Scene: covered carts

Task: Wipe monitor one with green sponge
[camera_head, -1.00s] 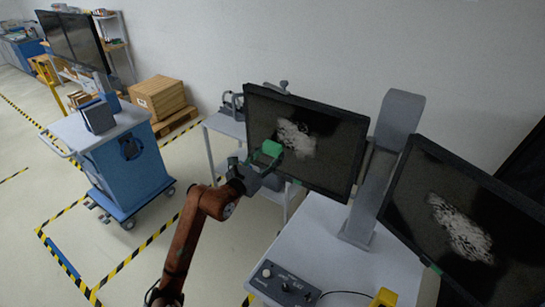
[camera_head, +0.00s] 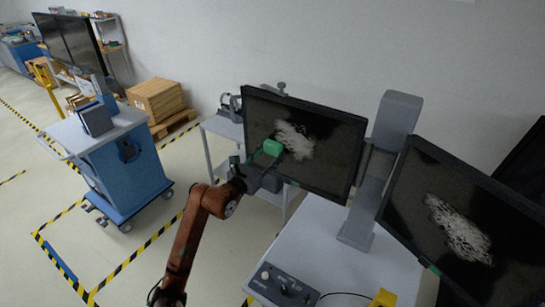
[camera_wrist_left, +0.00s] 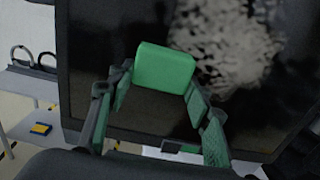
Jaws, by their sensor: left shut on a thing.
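The left monitor (camera_head: 335,165) has a black screen with a whitish smudge (camera_head: 294,139) left of its middle. My left gripper (camera_head: 268,156) is shut on the green sponge (camera_head: 273,147) and holds it in front of this screen, beside the smudge's lower left part. In the left wrist view the sponge (camera_wrist_left: 165,68) sits between the fingertips, with the smudge (camera_wrist_left: 228,45) to its right. I cannot tell whether the sponge touches the screen. A second monitor (camera_head: 400,200) with a whitish smudge (camera_head: 459,229) stands at the right. My right gripper is not in view.
The monitors stand by a grey column (camera_head: 380,160) at a white cart top (camera_head: 330,250) with a control box (camera_head: 285,286) and a yellow object (camera_head: 383,298). Floor at lower left is open.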

